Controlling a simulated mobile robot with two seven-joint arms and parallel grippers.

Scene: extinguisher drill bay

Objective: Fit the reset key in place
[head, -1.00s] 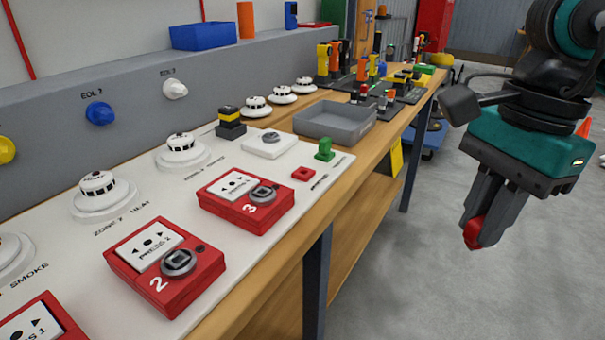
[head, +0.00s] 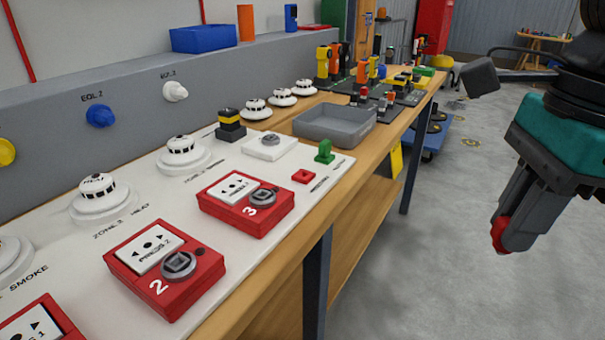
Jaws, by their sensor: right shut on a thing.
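My right gripper (head: 508,238) hangs over the floor to the right of the bench, pointing down and tilted. It is shut on a small red piece (head: 499,236), taken to be the reset key; the fingers hide most of it. On the white board, red call point 2 (head: 143,285) and red call point 3 (head: 222,212) each carry a round grey metal fitting with a square centre. My left gripper is out of view.
A grey tray (head: 335,134) sits on the wooden bench beyond the board. White detectors (head: 183,152) line the back of the board. A yellow-and-black block (head: 230,122) stands near the board's far edge. The floor right of the bench is open.

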